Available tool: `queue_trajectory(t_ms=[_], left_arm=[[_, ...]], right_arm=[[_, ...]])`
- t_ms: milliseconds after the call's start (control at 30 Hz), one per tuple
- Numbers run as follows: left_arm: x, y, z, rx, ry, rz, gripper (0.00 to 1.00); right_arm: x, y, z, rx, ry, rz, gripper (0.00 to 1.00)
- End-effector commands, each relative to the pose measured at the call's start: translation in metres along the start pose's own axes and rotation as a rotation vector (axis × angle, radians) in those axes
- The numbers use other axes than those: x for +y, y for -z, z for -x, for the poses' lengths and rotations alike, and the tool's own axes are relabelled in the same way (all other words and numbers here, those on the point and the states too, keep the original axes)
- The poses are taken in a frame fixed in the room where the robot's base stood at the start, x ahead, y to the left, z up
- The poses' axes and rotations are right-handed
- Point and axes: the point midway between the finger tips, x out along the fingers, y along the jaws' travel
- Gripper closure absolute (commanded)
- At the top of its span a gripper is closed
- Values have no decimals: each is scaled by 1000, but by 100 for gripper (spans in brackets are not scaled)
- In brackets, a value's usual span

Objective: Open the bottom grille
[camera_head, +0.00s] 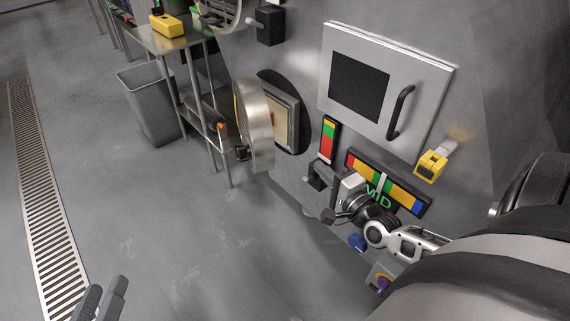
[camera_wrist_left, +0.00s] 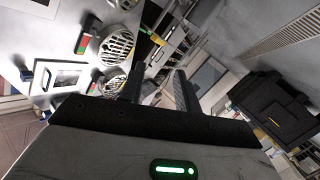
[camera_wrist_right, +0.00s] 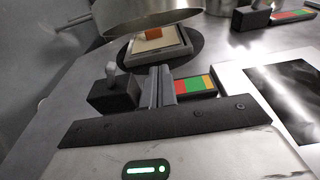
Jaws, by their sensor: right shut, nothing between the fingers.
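The bottom grille (camera_head: 257,125) is a round metal cover standing swung out from the grey machine wall. Behind it a square framed filter (camera_head: 286,122) shows in a dark round opening. In the right wrist view the round cover (camera_wrist_right: 150,12) hangs above the square frame (camera_wrist_right: 158,46). My right gripper (camera_wrist_right: 162,72) is shut and empty, in front of the machine between a black block with a grey knob (camera_wrist_right: 113,88) and a red-green indicator (camera_wrist_right: 194,87). My left gripper (camera_head: 101,294) is open and empty over the floor, far from the machine; its fingers also show in the left wrist view (camera_wrist_left: 157,88).
A windowed panel door (camera_head: 425,75) with a black handle is right of the opening. A coloured "MID" strip (camera_head: 405,195) sits below it. A grey bin (camera_head: 150,105) and a metal table (camera_head: 178,42) stand left. A floor drain (camera_head: 45,200) runs far left; floor between is clear.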

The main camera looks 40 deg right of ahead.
Motion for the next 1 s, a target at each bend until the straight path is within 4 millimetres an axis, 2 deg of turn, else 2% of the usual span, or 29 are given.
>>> queue_trajectory(t_ms=[167, 567, 600, 800, 1000], left_arm=[[2, 1, -1, 17, -16, 18, 67], [7, 7, -3, 96, -77, 90, 67], [9, 12, -2, 98, -80, 94, 67], [10, 7, -1, 72, -72, 105, 67], [9, 7, -1, 72, -69, 99, 67]], right_arm=[[1, 0, -19, 1, 6, -1, 100], [2, 0, -102, 0, 5, -2, 100], [0, -9, -102, 0, 1, -8, 100], [-1, -32, -107, 1, 2, -5, 100], [0, -39, -109, 0, 0, 0, 100]])
